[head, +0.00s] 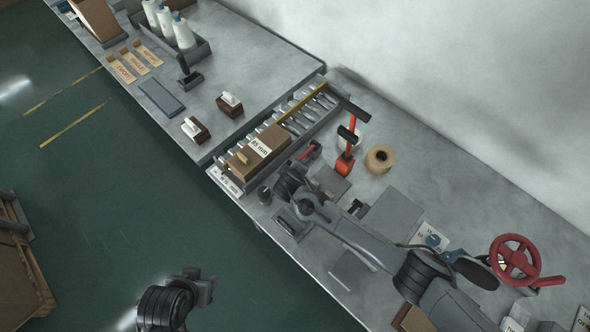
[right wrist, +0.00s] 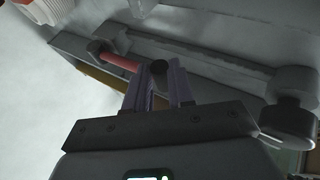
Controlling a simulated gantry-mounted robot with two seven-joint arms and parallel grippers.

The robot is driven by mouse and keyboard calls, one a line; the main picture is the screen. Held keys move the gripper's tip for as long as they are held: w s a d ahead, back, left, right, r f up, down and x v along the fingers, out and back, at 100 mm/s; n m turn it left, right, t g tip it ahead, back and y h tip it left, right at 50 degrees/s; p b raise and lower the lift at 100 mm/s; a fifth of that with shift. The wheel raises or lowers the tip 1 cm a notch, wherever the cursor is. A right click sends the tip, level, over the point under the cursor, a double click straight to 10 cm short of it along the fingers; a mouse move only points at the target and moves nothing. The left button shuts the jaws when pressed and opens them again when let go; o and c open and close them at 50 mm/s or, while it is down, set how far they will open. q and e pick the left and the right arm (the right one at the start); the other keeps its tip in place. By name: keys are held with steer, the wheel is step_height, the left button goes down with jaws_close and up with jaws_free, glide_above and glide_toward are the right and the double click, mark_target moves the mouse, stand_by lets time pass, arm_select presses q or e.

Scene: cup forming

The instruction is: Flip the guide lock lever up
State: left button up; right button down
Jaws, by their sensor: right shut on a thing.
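The guide lock lever has a red grip with dark ends. In the head view the lever (head: 313,150) is beside the roller guide, just beyond my right gripper (head: 301,164). In the right wrist view the red grip (right wrist: 118,59) slants down to the right, and its dark end sits between the two fingers of my right gripper (right wrist: 158,82). The fingers are shut on the lever and partly hide its lower end. My left gripper (head: 202,287) hangs over the green floor at the bottom, away from the bench; its fingers are too unclear to read.
A brown box labelled 85 mm (head: 262,147) lies on the roller guide (head: 305,112) left of the lever. An orange-handled tool (head: 347,150) and a tape roll (head: 380,157) stand to the right. A red handwheel (head: 515,258) is farther right.

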steer(key=shift+r+p, duration=0.45)
steer(key=shift+p, duration=0.2)
steer(key=r+g+y+p, duration=0.1)
steer(key=p, duration=0.1)
steer(key=w+d+r+g+y+p, duration=0.1)
steer(key=r+p, duration=0.1)
steer(key=p, duration=0.1)
steer(key=r+m+g+y+p, duration=0.1)
steer(key=r+p, duration=0.1)
steer(key=p, duration=0.1)
steer(key=shift+w+d+r, duration=0.1)
steer(key=shift+w+d, duration=0.1)
steer(key=shift+w, duration=0.05)
steer(key=shift+w+d+r+g+y+p, duration=0.1)
steer(key=shift+w+r+g+y+p, duration=0.1)
steer(key=shift+g+y+p, duration=0.15)
steer(key=shift+w+d+r+p, duration=0.25)
steer(key=shift+d+r+p, duration=0.2)
steer(key=shift+d, duration=0.1)
steer(key=c, duration=1.4)
jaws_free()
steer(key=o, duration=0.4)
steer(key=shift+w+d, duration=0.1)
steer(key=shift+w, duration=0.1)
steer(key=shift+o, duration=0.2)
steer(key=shift+s, duration=0.1)
